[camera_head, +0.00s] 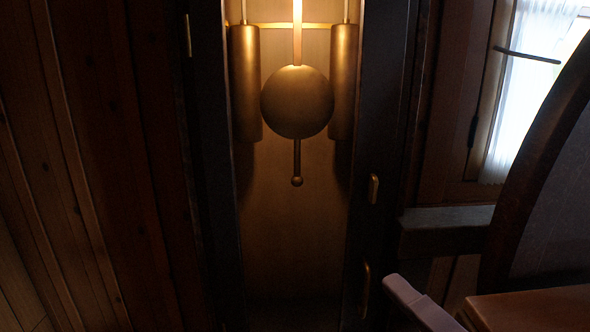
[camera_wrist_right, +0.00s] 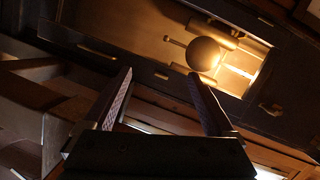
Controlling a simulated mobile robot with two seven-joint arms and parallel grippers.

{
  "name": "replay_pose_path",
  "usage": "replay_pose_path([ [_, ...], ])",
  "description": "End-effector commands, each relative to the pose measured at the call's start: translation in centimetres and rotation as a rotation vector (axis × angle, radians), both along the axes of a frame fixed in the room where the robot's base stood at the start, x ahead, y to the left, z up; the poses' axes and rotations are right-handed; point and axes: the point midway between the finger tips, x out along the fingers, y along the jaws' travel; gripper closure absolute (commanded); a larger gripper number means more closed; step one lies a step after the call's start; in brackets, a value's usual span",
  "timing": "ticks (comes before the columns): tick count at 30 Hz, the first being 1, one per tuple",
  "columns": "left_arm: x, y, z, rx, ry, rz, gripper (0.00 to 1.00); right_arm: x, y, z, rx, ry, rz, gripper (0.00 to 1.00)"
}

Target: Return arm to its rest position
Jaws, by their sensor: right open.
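My right gripper (camera_wrist_right: 160,74) shows in the right wrist view. Its two ribbed fingers stand wide apart, with nothing between them. Beyond the fingertips is a tall dark clock case, seen tilted, with a round brass pendulum bob (camera_wrist_right: 203,54) lit from inside; the fingers appear apart from it. In the head view the right gripper cannot be made out. A pale bar-like piece (camera_head: 420,305) enters at the lower right there; I cannot tell what it is. My left gripper is in neither view.
The clock case (camera_head: 384,140) stands straight ahead in the head view, with the bob (camera_head: 297,102) between two brass cylinders (camera_head: 244,85) (camera_head: 343,85). A wood-panelled wall (camera_head: 90,170) is at left. A window (camera_head: 530,90), a dark curved piece (camera_head: 545,190) and a wooden surface (camera_head: 535,308) are at right.

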Motion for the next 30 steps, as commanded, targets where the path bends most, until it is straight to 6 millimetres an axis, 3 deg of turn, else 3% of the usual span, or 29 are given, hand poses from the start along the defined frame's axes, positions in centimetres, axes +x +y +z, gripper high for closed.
replay_pose_path([
  [6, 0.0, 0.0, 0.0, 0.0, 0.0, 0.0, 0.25, -2.1, 1.6, -1.9, -0.309, 0.098, 0.212, 0.1],
  [10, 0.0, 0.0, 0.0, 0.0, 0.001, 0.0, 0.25, -4.6, 1.2, -4.0, -0.583, 0.206, 0.378, 0.1],
  [15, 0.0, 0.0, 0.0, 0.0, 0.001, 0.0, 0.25, -9.4, -2.6, -6.6, -0.964, 0.42, 0.595, 0.1],
  [21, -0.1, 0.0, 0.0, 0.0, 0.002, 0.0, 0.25, -15.2, -8.5, -7.0, -1.248, 0.699, 0.77, 0.1],
  [24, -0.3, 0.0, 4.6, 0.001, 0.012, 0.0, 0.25, -15.3, -8.5, -2.2, -1.251, 0.707, 0.776, 0.1],
  [30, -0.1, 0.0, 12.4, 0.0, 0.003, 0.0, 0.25, -15.3, -8.5, 5.3, -1.247, 0.706, 0.776, 0.1],
])
